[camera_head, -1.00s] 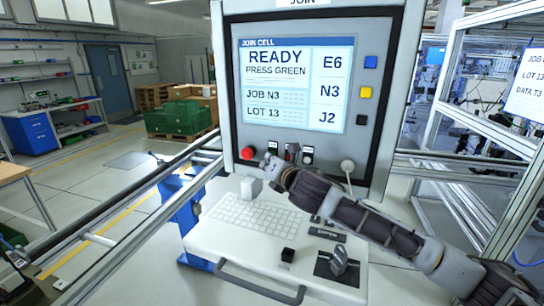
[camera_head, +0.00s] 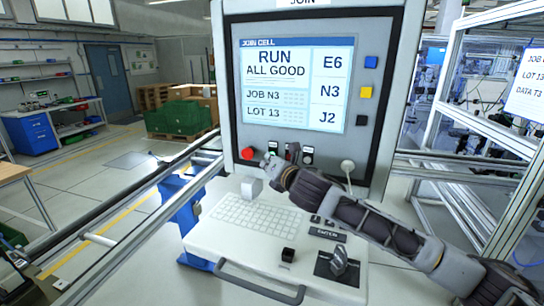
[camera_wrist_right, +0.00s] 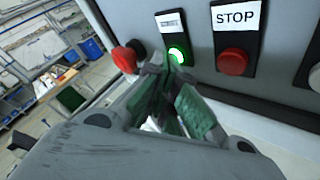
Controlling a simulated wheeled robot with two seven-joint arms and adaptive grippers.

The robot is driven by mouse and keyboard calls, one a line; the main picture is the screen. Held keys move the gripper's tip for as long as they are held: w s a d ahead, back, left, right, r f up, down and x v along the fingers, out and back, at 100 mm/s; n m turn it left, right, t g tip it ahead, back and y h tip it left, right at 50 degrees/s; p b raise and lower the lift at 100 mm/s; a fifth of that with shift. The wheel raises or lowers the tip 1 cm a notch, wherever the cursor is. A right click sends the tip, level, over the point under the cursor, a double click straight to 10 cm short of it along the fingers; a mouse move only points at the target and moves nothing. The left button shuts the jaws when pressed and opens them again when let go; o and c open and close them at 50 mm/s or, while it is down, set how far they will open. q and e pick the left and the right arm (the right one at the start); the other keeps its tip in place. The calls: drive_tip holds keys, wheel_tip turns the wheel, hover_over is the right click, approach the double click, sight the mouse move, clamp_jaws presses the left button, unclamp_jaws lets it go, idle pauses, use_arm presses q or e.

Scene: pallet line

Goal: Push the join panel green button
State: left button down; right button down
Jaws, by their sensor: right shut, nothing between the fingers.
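The join panel (camera_head: 228,110) stands upright ahead of me, and its screen (camera_head: 297,85) reads "RUN ALL GOOD". The green button (camera_wrist_right: 177,55) is lit in the right wrist view, on a black plate under a small white label. My right gripper (camera_wrist_right: 164,68) is shut and empty, with its fingertips right at the lower edge of the green button. I cannot tell whether they touch it. In the head view my right gripper (camera_head: 271,166) is at the panel's lower button row and largely hides the green button. My left gripper is out of view.
A red STOP button (camera_wrist_right: 232,61) sits right of the green one. A red mushroom button (camera_head: 247,153) is to the left. Below are a keyboard (camera_head: 255,215) and a console shelf with a black lever switch (camera_head: 340,262). Metal rails run along the left.

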drive_tip(key=shift+s+a, duration=0.25)
drive_tip(key=shift+s, duration=0.45)
drive_tip(key=shift+s, duration=0.1)
drive_tip(key=shift+s+a, duration=0.35)
drive_tip(key=shift+s, duration=0.4)
drive_tip(key=shift+s+a, duration=0.3)
drive_tip(key=shift+s, duration=0.4)
drive_tip(key=shift+s+a, duration=0.35)
drive_tip(key=shift+s, duration=0.4)
drive_tip(key=shift+f, duration=0.1)
